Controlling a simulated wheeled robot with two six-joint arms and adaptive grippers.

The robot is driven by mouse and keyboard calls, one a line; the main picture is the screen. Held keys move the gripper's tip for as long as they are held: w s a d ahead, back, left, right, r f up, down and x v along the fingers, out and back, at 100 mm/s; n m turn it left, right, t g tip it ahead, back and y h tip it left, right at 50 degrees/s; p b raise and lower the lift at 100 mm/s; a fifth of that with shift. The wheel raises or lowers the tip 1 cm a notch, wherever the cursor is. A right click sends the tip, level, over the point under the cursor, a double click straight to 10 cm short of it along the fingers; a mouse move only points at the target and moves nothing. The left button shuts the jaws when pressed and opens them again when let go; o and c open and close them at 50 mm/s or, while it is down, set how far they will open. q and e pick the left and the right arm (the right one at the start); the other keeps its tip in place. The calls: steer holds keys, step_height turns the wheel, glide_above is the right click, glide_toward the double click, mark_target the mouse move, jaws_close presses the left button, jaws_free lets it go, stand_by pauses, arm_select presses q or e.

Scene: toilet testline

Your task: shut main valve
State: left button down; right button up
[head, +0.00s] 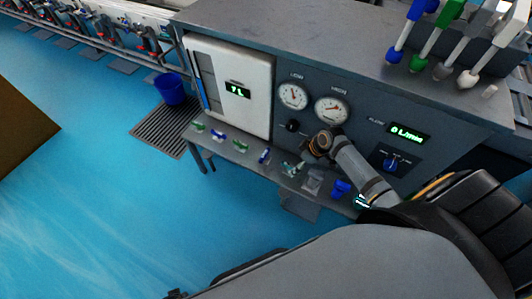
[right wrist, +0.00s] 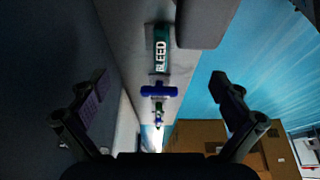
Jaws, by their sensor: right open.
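The grey test console (head: 330,50) has a ledge with several small valves. A green valve (head: 198,126), a blue valve (head: 218,136), another green one (head: 240,146) and a blue one (head: 264,156) stand along it. I cannot tell which is the main valve. My right gripper (head: 294,168) is over the ledge, small and partly hidden by its wrist. In the right wrist view its fingers (right wrist: 160,98) are wide apart and empty. Between them show a blue handle (right wrist: 158,91) and a green label reading BLEED (right wrist: 161,49). My left gripper is out of view.
Above the ledge are the low gauge (head: 293,96), high gauge (head: 331,110), a flow display (head: 408,134) reading 0 L/min, and a blue knob (head: 391,162). A white tank panel (head: 237,70) reads 7 L. A blue bucket (head: 170,88) stands on a floor grate.

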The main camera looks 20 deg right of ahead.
steer(key=b, duration=0.3)
glide_above(265, 154)
steer(key=s+d, duration=0.1)
steer(key=s, duration=0.1)
steer(key=shift+w+f, duration=0.1)
steer(key=shift+w, duration=0.15)
steer(key=b+x, duration=0.1)
steer(key=x, duration=0.3)
steer(key=shift+s+d+f, duration=0.1)
steer(key=shift+d+f, duration=0.05)
steer(key=shift+f, duration=0.25)
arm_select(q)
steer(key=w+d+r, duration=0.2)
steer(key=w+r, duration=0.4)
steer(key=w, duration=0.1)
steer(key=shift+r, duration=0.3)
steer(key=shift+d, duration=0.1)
arm_select(e)
steer(key=c, duration=1.1)
